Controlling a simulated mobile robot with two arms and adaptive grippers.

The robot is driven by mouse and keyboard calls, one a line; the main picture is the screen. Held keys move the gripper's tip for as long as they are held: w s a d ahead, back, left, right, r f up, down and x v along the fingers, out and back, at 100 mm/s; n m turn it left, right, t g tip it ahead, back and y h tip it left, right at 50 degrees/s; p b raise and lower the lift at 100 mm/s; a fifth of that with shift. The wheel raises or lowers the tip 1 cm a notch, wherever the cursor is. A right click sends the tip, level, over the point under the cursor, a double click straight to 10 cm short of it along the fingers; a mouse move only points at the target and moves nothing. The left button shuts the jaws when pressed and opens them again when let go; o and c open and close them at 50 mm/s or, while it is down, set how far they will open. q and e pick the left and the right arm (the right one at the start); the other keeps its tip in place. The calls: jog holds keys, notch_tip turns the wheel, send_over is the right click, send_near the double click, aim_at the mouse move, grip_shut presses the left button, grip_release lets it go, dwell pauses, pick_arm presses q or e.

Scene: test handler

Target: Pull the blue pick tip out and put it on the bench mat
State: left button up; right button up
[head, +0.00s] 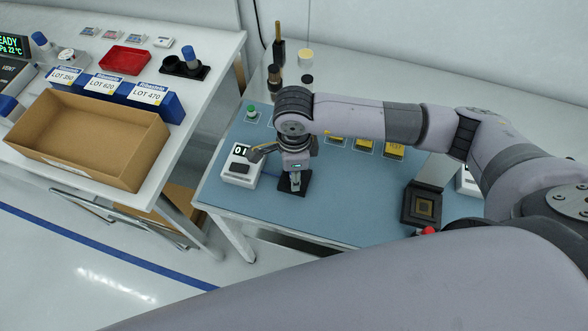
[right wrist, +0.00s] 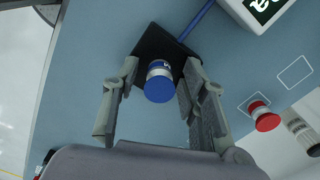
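The blue pick tip (right wrist: 159,82) stands in a black holder (right wrist: 165,48) in the right wrist view. My right gripper (right wrist: 157,95) is open, with one finger on each side of the tip; a gap shows at the left finger, and contact on the right is unclear. In the head view my right gripper (head: 296,182) points down at the black holder (head: 285,187) near the mat's front edge, and hides the tip there. The blue bench mat (head: 335,222) has bare room around the holder. My left gripper is not in view.
A white counter box (head: 240,166) reading 01 stands left of the holder. A red-capped piece (right wrist: 264,116) and printed outlines (right wrist: 296,72) are on the mat. A black socket (head: 423,206) sits at the right. A cardboard tray (head: 90,137) is on the left table.

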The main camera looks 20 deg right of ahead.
grip_shut()
jog(key=shift+r, duration=0.7)
dwell(0.9)
jog(key=shift+r+p, duration=0.6)
jog(key=shift+r, duration=0.35)
